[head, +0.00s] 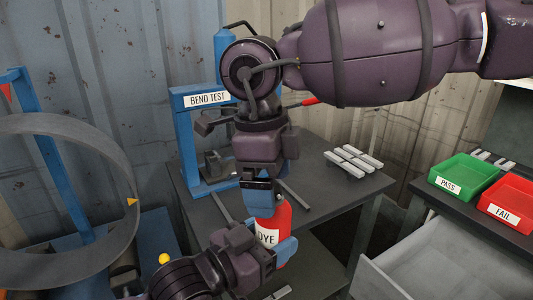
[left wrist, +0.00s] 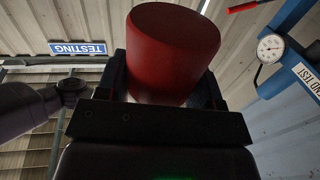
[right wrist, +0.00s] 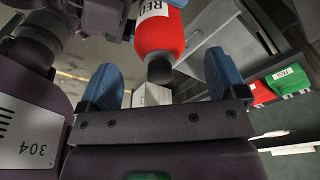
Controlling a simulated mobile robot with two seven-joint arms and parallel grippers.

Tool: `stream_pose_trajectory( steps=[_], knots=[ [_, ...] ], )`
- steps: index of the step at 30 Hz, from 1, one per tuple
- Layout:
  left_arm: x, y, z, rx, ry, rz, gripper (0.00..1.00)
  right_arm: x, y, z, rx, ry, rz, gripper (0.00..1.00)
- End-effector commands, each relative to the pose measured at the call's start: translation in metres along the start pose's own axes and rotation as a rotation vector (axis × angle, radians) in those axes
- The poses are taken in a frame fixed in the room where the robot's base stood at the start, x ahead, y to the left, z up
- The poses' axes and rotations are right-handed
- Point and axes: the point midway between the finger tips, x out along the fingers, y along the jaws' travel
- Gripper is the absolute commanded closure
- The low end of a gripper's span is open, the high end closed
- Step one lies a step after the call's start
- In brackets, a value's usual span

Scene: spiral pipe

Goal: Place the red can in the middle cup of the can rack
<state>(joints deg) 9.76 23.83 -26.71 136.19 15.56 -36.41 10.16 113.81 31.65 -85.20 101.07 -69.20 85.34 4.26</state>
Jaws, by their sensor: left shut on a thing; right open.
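The red can (head: 282,220) is upright in the head view, with a white label reading DYE. My left gripper (head: 275,247) is shut around its body from the lower left. The can (left wrist: 172,55) fills the space between the left jaws in the left wrist view. My right gripper (head: 262,200) reaches down from above, open, beside the can's upper part. In the right wrist view its blue fingers (right wrist: 163,85) are spread and empty, and the can (right wrist: 160,35) shows beyond them with its black tip towards them. I cannot make out the can rack.
A blue bend test press (head: 190,140) and several grey bars (head: 352,160) are on the dark table (head: 320,205). A green PASS tray (head: 463,175) and a red FAIL tray (head: 508,202) stand on the right desk, above an open drawer (head: 440,270). A large grey ring (head: 125,165) is at left.

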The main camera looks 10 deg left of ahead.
Motion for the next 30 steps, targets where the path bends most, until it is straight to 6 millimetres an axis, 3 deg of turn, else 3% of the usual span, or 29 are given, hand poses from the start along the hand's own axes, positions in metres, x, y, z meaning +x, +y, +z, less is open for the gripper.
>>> stream_pose_trajectory(
  steps=[9, 20, 30],
  knots=[
    [0.0, 0.0, -0.001, 0.001, 0.002, 0.0, 0.73, 0.031, 0.0, 0.0, 0.0, 0.0, 0.0, 0.1],
    [0.0, 0.0, -0.001, 0.001, 0.002, 0.0, 0.73, 0.034, 0.0, 0.0, 0.0, 0.0, -0.001, 0.1],
    [0.0, 0.0, -0.001, 0.001, 0.002, 0.0, 0.73, 0.034, 0.0, 0.0, 0.0, 0.0, 0.0, 0.62]
  ],
)
